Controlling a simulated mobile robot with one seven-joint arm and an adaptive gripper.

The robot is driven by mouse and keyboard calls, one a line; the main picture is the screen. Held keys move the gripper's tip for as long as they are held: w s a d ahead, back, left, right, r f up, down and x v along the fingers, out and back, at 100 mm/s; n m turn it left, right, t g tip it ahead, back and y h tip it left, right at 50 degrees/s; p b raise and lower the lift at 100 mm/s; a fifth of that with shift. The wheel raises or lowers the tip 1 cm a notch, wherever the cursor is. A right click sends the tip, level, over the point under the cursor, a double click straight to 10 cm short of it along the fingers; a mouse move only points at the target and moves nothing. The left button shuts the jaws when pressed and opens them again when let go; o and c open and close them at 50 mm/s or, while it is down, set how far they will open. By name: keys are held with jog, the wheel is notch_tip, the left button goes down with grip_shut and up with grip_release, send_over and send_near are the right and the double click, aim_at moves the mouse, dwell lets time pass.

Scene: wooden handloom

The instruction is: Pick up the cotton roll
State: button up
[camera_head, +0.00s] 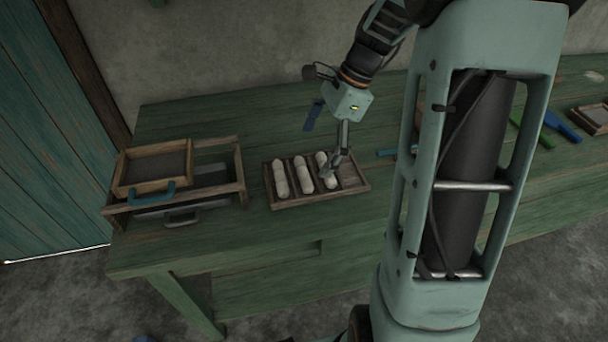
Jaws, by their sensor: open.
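Three whitish cotton rolls lie side by side in a shallow wooden tray (352,186) on the green table: a left roll (281,178), a middle roll (303,174) and a right roll (327,181). The tray has dividers, and its right end is bare. My gripper (333,170) is open, pointing down at the right roll. Its fingers cover part of that roll. I cannot tell whether they touch it.
The green table (270,235) has free room in front of the tray. A wooden frame with a drawer-like box (155,168) stands at the left. Green and blue tools (562,127) and another small tray (592,118) lie at the right. My arm hides part of the table.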

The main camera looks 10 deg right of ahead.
aim_at(304, 170)
jog(key=shift+w+d+b+x, duration=0.15)
jog(key=shift+b+x, duration=0.2)
jog(key=shift+x, duration=1.2)
jog(key=shift+w+d+b+x, duration=0.1)
jog(key=shift+w+b+x, duration=0.2)
jog(key=shift+x, duration=1.25)
jog(key=shift+s+f, duration=0.1)
jog(key=shift+c, duration=0.4)
jog(key=c, duration=0.8)
